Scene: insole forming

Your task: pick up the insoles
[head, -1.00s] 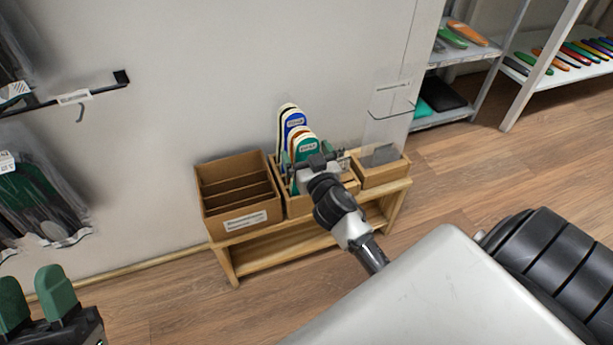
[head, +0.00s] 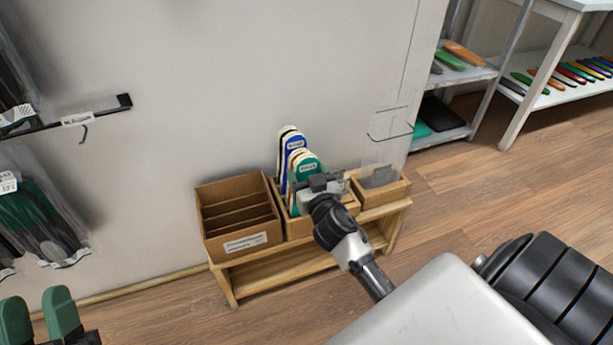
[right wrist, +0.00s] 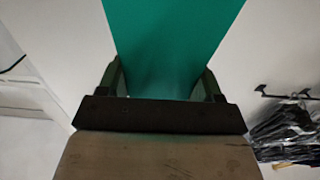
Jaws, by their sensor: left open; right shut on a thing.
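Several upright insoles stand in the middle wooden box (head: 298,228): a blue one (head: 294,147) at the back and a green one (head: 310,168) in front, with pale edges between them. My right gripper (head: 318,184) is at the front of this group. In the right wrist view, a green insole (right wrist: 168,45) fills the space between the fingers of my right gripper (right wrist: 163,82), which is shut on it. Its lower part is hidden by the gripper in the head view. My left gripper (head: 40,318) is open and empty at the lower left, far from the boxes.
A cardboard box with dividers (head: 238,197) stands left of the insoles, and a smaller box with a grey item (head: 378,176) stands right. All rest on a low wooden bench (head: 262,273) against the wall. Shelves with coloured insoles (head: 580,70) are at upper right. Packaged goods (head: 45,215) hang at left.

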